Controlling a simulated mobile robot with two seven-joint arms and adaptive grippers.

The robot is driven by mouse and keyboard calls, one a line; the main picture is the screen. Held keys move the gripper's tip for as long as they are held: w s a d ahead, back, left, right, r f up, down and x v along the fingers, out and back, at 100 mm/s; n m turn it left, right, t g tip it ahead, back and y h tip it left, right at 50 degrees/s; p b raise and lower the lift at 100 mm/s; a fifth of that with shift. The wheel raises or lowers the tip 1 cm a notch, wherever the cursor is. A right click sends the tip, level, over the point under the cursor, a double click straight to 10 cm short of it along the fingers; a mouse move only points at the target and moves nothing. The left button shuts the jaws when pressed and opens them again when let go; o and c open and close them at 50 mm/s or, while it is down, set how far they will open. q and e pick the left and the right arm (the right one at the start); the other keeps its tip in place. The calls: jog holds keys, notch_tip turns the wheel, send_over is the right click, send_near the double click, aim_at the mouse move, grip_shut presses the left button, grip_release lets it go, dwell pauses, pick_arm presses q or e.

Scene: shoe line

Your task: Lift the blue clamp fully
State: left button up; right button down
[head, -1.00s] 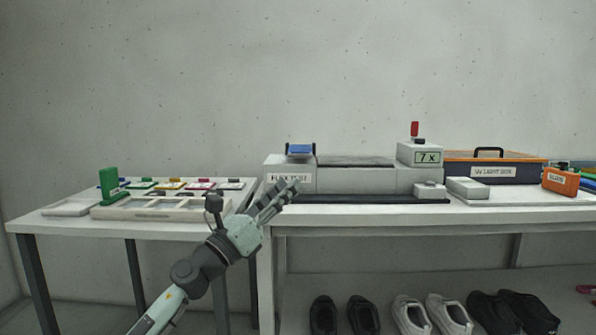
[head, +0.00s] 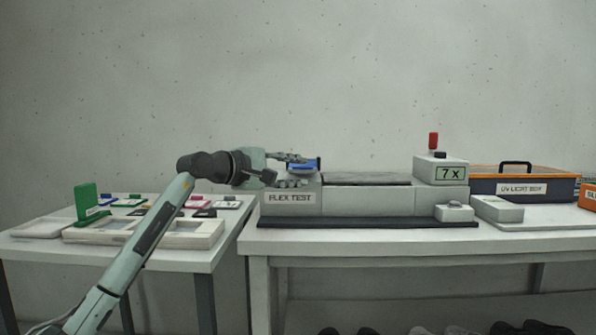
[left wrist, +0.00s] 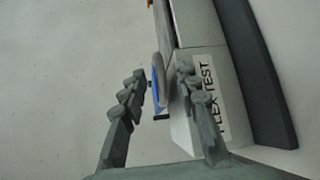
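The blue clamp (head: 304,167) sits on the left end of the grey flex test machine (head: 370,199). My left gripper (head: 293,170) comes in from the left at the clamp's height, with one finger behind it and one in front. In the left wrist view the clamp (left wrist: 158,92) shows edge-on between the two spread fingers of my left gripper (left wrist: 161,92), with gaps at the sides. The gripper is open. Part of the clamp is hidden by the fingers in the head view. My right gripper is not in view.
A red-handled display box reading 7 x (head: 441,169) stands on the machine's right end. A UV light box (head: 522,188) stands farther right. The left table holds a pale tray (head: 195,237) and a green block (head: 87,202). Shoes lie below the bench.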

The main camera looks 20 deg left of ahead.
pick_arm(q)
jog(key=shift+w+d+f, duration=0.1)
jog(key=shift+w+d, duration=0.15)
jog(key=shift+w, duration=0.15)
jog(key=shift+c, duration=0.6)
grip_shut()
